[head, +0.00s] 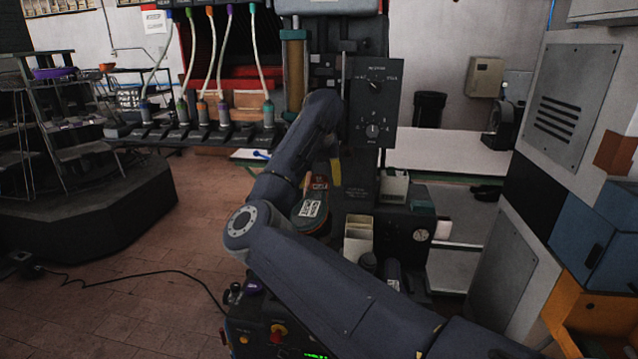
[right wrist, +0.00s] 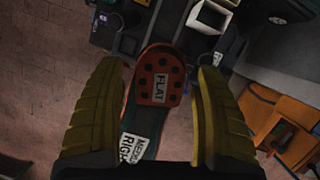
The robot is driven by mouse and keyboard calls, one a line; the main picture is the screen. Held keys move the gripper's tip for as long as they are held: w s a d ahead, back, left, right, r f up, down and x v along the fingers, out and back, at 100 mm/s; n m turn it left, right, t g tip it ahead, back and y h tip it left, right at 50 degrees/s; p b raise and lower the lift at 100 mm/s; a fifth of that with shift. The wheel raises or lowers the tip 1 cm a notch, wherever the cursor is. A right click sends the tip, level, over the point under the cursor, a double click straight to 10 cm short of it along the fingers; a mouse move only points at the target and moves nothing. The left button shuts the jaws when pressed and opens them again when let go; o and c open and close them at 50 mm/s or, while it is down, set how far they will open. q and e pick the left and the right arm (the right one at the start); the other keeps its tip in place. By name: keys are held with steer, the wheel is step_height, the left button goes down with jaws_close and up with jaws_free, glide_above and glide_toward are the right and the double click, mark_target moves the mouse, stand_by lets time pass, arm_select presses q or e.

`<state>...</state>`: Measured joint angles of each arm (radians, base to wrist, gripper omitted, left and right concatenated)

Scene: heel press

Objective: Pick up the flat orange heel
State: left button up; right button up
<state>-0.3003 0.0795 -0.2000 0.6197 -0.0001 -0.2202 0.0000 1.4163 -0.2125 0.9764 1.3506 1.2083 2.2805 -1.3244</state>
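The flat orange heel (right wrist: 147,66) lies between my right gripper's fingers in the right wrist view, with a "FLAT" label and several dark round spots. It sits at the end of a dark sole (right wrist: 128,122) with a white label partly reading "RIGHT". My right gripper (right wrist: 161,72) has yellow fingers spread wide, one on each side of the heel, with gaps visible on both sides. In the head view, the heel (head: 319,183) and the labelled sole (head: 297,222) show beside my right forearm, and a yellow finger of the gripper shows there. My left gripper is not in view.
A dark press with a two-knob control panel (head: 374,105) stands behind. Pale bins (head: 358,240) sit on the machine to the right of the sole. Coloured hanging tools (head: 205,115) are at the upper left. A blue box (head: 597,235) is at the right.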

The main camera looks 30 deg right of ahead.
steer(key=c, duration=1.1)
steer(key=shift+r, duration=0.1)
